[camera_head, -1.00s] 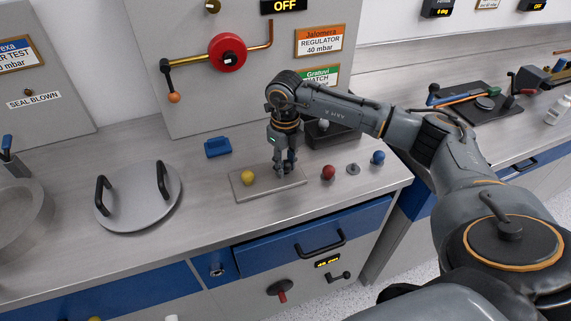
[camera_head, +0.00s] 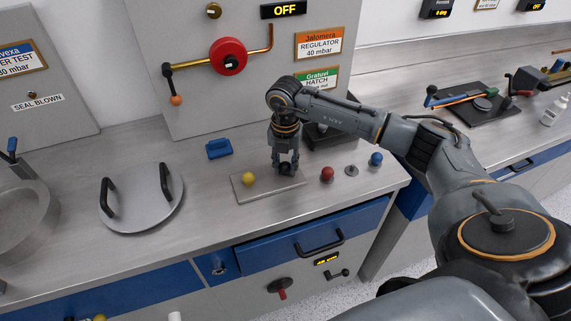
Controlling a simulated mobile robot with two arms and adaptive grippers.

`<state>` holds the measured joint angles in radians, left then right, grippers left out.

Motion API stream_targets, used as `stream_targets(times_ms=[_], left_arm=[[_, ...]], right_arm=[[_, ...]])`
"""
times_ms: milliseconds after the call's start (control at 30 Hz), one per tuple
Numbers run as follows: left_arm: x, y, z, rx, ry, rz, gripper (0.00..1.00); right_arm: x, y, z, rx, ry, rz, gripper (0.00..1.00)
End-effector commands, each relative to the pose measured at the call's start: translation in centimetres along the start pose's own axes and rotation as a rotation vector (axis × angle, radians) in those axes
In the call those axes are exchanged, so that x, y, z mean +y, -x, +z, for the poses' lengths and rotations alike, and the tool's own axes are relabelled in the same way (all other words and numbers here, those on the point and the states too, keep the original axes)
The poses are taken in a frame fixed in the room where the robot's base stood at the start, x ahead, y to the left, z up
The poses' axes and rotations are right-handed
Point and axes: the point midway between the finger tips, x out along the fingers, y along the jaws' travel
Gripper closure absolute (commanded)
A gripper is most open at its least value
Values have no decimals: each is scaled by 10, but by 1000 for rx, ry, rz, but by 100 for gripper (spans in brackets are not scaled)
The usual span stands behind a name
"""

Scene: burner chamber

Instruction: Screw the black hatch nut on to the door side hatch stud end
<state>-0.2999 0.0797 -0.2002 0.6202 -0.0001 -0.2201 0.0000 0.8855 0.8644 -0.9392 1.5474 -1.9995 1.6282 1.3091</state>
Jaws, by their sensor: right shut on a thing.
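My right gripper (camera_head: 285,169) points down over the right part of a flat grey plate (camera_head: 241,190) on the bench. Its fingers are shut on a small dark thing between their tips, which looks like the black hatch nut (camera_head: 286,169). The fingers partly hide it, and I cannot tell whether it touches the plate. A yellow knob (camera_head: 248,179) sits on the plate's left part. I cannot make out the door side hatch stud end. My left gripper is not in view.
A round grey lid (camera_head: 140,215) with two black handles lies at left, beside a round metal chamber (camera_head: 25,210) at the edge. A red knob (camera_head: 327,174), a small grey piece (camera_head: 351,170) and a blue knob (camera_head: 376,159) stand right of the plate. A blue block (camera_head: 218,149) lies behind.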

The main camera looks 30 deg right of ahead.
Motion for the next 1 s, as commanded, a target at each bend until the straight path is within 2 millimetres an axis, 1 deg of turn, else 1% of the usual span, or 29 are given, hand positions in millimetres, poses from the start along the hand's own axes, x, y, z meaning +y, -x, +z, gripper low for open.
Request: stream_targets(times_ms=[33,100,367,467,567,867,933,1000], left_arm=[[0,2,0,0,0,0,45],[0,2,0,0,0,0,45],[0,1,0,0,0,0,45],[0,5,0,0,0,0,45],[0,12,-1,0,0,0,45],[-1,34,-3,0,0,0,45],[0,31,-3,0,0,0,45],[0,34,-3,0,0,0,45]], right_arm=[[0,-3,-4,9,-31,-3,100],[0,-4,-4,9,-59,-4,100],[0,-5,-4,10,-63,-5,100],[0,-4,-5,12,-113,-6,100],[0,-3,-6,13,-250,-7,100],[0,-3,-7,13,-733,-11,100],[0,-6,-6,11,-753,-8,100],[0,-5,-6,11,-784,-9,100]])
